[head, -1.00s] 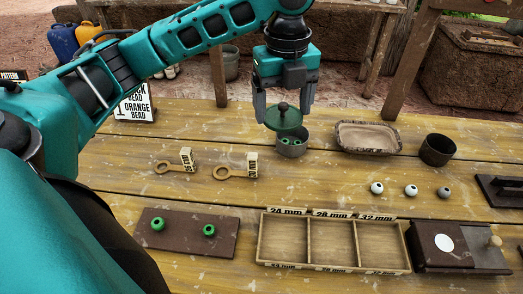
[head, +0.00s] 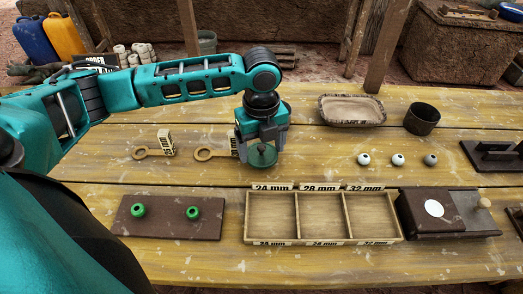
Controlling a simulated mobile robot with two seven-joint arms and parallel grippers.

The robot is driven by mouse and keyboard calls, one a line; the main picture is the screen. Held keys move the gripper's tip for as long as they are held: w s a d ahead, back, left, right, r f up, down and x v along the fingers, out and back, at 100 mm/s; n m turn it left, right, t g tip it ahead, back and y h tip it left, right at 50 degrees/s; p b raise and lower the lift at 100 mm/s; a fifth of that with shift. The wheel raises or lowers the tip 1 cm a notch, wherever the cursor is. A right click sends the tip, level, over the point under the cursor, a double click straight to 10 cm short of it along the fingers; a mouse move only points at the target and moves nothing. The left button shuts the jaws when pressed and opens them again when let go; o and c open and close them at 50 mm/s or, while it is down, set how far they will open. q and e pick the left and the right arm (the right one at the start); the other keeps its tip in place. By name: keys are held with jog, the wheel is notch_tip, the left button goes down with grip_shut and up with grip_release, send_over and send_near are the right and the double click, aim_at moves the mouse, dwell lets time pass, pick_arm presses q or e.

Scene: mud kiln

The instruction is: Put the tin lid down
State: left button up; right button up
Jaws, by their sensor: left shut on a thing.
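The green tin lid (head: 262,155) is in my left gripper (head: 262,146), just in front of the wrist and low over the table (head: 320,165). The fingers are shut on the lid, and its knob is mostly hidden between them. I cannot tell whether the lid's underside touches the wood. The tin itself is not clearly visible; my gripper and wrist cover the area behind the lid. My right gripper is not in view.
Two ring gauges (head: 154,148) lie left of the lid, the nearer one close to my gripper. A three-compartment tray (head: 271,217) stands in front. White and grey beads (head: 397,160) sit to the right. Bare wood lies between lid and beads.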

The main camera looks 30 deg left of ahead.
pick_arm(q)
jog(key=shift+f, duration=0.55)
jog(key=shift+f, duration=0.1)
jog(key=shift+f, duration=0.2)
jog(key=shift+f, duration=0.15)
jog(key=o, duration=0.9)
jog(key=shift+c, duration=0.2)
